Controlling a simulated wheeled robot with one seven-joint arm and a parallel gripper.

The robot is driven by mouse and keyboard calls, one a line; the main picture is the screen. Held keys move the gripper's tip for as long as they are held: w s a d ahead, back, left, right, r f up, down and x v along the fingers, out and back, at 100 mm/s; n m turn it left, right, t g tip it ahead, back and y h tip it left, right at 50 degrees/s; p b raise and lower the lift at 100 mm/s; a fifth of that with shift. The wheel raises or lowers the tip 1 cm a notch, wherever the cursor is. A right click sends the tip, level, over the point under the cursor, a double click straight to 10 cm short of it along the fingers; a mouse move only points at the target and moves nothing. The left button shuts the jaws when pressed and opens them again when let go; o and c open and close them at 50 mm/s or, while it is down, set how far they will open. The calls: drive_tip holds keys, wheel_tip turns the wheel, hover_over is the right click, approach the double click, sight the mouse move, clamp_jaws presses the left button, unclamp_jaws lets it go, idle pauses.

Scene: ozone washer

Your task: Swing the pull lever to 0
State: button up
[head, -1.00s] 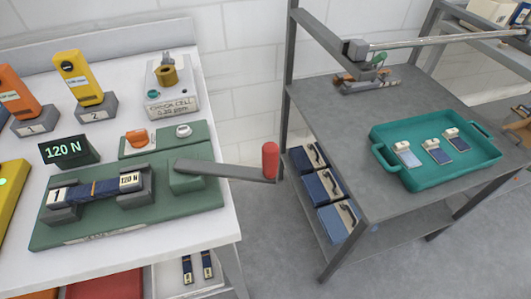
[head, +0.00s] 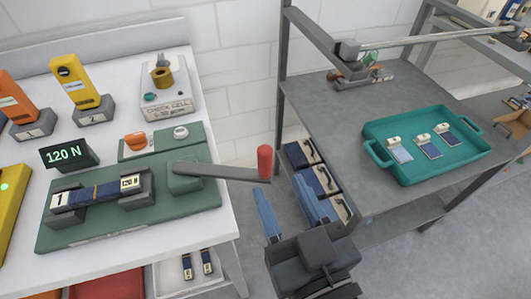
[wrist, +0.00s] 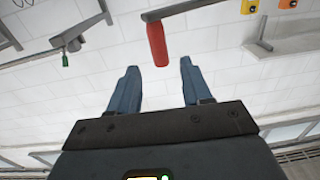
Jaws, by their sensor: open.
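The pull lever is a grey bar (head: 222,172) that runs from a green block (head: 185,178) on the green base out past the table's right edge. Its upright red handle (head: 264,163) stands at the free end. My gripper (head: 285,208) is open and empty, below and slightly right of the handle in the head view, with its two blue fingers apart. In the wrist view the red handle (wrist: 157,45) shows beyond the fingertips (wrist: 160,70), between them and nearer the left finger. It does not touch either finger there. A display (head: 66,154) reads 120 N.
A belt-like blue strip (head: 98,192) is clamped on the base (head: 150,226). Yellow and orange handheld devices (head: 75,82) stand behind it. Floor lies between table and cart.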

sight(268, 164)
drive_tip(key=p+x, duration=0.2)
drive_tip(key=x, duration=0.5)
drive_tip(key=shift+w+f, duration=0.1)
drive_tip(key=shift+w, duration=0.1)
clamp_jaws()
idle(0.5)
